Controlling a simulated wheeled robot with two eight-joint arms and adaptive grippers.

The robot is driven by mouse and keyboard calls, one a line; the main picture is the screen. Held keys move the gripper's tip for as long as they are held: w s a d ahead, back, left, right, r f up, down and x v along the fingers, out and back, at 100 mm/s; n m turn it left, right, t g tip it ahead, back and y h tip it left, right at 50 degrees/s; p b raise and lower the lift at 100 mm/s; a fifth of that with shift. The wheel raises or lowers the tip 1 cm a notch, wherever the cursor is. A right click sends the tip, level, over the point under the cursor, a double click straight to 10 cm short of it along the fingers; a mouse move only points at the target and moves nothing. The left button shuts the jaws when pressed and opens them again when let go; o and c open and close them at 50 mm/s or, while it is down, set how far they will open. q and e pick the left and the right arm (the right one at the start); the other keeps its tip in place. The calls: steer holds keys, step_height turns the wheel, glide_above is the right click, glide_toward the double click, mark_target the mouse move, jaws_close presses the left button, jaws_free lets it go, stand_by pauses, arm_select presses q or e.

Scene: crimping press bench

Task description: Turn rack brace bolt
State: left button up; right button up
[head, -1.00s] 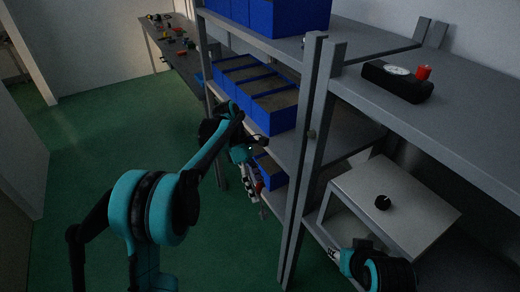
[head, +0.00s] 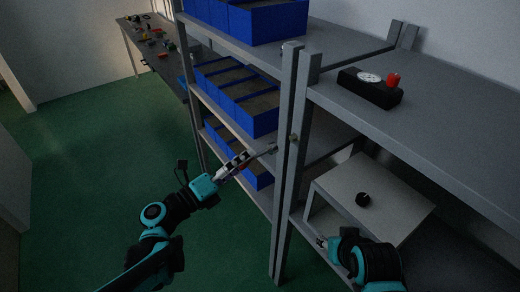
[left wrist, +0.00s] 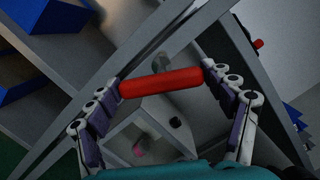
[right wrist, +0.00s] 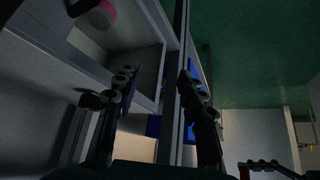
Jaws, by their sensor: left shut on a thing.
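A small round brace bolt (head: 294,137) shows on the grey rack upright (head: 289,180) in the head view. My left gripper (head: 243,160) is just left of that upright. It is shut on a tool with a red bar handle (left wrist: 160,84), a fingertip at each end of the bar in the left wrist view. A grey metal shank (left wrist: 162,62) shows behind the handle, and the tool's tip (head: 272,149) points toward the upright, slightly short of the bolt. My right gripper (right wrist: 155,80) is open and empty by the lower shelf, with its fingers apart.
Blue bins (head: 238,97) fill the left rack's shelves. A white stand (head: 400,208) with a black knob (head: 363,199) is on the lower right shelf. A black device with a dial and red button (head: 370,88) sits on the top shelf. Green floor (head: 90,180) is open at left.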

mark_target(258, 155)
arm_select(q)
steer(key=shift+w, duration=0.1)
stand_by(0.3)
steer(key=shift+s+d+b+x, duration=0.1)
steer(key=shift+d+b+x, duration=0.1)
steer(key=shift+x, duration=0.9)
steer(key=shift+s+d+b+x, duration=0.1)
steer(key=shift+s+b+x, duration=0.05)
steer(key=shift+x, duration=1)
steer(key=shift+w+d+f, duration=0.25)
steer(key=shift+w+d, duration=0.45)
steer(key=shift+d, duration=0.1)
steer(key=shift+b, duration=0.3)
